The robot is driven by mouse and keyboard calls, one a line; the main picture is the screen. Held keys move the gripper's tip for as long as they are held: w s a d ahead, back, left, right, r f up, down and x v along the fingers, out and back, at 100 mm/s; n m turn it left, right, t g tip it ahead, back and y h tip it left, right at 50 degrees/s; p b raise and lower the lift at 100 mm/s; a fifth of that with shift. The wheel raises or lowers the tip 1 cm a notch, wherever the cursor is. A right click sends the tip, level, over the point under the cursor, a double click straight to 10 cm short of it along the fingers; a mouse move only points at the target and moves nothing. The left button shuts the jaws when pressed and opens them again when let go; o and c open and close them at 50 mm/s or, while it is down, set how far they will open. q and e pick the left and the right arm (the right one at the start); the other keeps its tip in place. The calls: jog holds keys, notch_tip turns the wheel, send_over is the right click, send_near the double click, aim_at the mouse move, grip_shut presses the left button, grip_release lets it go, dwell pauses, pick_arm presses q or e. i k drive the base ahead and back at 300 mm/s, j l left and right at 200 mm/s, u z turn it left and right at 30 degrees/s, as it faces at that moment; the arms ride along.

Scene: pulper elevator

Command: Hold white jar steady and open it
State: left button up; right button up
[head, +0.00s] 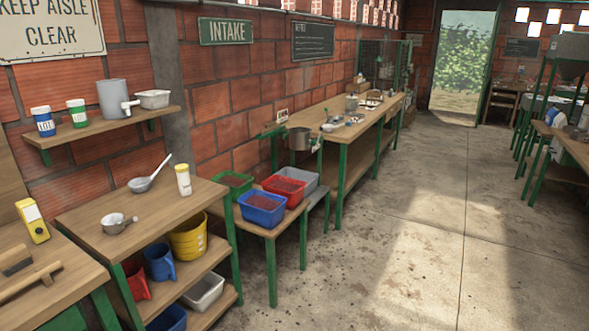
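Several small containers could be the white jar, and I cannot tell which one is meant. A white jar with a yellowish lid (183,181) stands upright at the back right of the near wooden table. On the wall shelf stand a blue-and-white jar (43,122) and a green-and-white jar (77,113), both upright. All three look closed. Neither of my grippers is in view, and nothing is seen touching any jar.
The near table (150,207) also holds a ladle (149,175) and a small metal cup (116,223). A low bench carries blue (262,208), red and green tubs. A long workbench (370,110) runs along the brick wall. The concrete floor (430,220) is open on the right.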

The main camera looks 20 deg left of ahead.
aim_at(184, 182)
jog(key=i+u, duration=0.35)
jog(key=i, duration=0.2)
jog(key=i+l+u, duration=0.1)
jog(key=i+u, duration=0.25)
jog(key=i, duration=0.15)
jog(key=i+l+u, duration=0.35)
jog(key=i, duration=0.15)
jog(key=j, duration=0.1)
